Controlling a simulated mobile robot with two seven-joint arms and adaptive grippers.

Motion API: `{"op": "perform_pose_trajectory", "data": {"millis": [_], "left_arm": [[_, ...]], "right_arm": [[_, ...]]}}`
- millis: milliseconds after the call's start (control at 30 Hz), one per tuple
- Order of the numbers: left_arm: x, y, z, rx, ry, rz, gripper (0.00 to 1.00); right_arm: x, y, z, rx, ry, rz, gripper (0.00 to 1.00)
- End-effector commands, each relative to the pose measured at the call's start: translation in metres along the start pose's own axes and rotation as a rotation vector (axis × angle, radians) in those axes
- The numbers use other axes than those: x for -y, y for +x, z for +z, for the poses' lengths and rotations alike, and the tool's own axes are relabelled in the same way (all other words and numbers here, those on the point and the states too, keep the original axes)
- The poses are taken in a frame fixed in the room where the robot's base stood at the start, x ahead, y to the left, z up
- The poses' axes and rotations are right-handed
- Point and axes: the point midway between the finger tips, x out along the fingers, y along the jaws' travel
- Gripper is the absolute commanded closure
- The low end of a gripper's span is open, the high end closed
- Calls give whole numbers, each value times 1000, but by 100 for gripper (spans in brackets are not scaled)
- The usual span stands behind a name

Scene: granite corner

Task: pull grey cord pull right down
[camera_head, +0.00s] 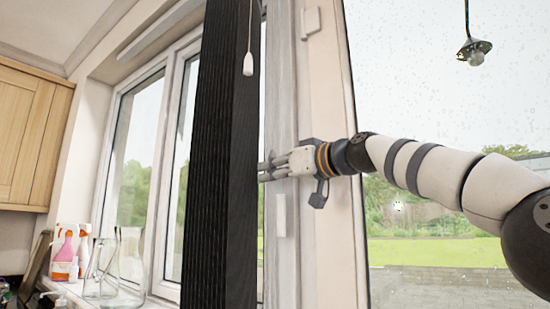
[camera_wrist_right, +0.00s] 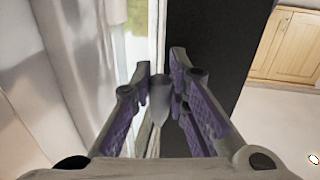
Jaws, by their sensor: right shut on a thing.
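My right gripper (camera_head: 266,172) reaches in from the right, at the right edge of the dark pleated blind. In the right wrist view, its fingers (camera_wrist_right: 161,82) are shut on a grey cord pull (camera_wrist_right: 159,90), a small tapered piece between the fingertips. The fingers and the blind hide this pull in the head view. A white cord pull (camera_head: 248,65) hangs on a thin cord in front of the blind, higher up and apart from my gripper. My left gripper is in neither view.
The dark blind (camera_head: 215,200) hangs in front of the window, close beside my right fingers. A lamp (camera_head: 474,50) hangs at upper right.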

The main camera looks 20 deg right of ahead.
Motion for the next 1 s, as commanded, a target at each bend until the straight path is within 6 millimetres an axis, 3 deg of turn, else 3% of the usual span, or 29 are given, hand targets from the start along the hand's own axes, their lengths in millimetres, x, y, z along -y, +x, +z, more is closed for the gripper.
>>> {"op": "perform_pose_trajectory", "data": {"millis": [33, 400, 433, 500, 533, 833, 1000], "left_arm": [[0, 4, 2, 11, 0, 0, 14], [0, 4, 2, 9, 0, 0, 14], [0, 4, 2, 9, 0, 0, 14], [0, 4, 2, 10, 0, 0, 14], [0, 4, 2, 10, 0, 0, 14], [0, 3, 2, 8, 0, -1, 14], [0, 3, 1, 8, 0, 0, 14]], "right_arm": [[-2, 6, 10, 8, 4, -4, 100], [-2, 8, 12, 9, -2, -7, 100], [-2, 8, 12, 9, -2, -7, 80], [-2, 8, 12, 8, -1, -6, 65], [-2, 8, 11, 7, -1, -6, 63], [-2, 5, 7, -1, -2, -3, 63], [-3, -13, 6, 0, -2, -3, 63]]}}
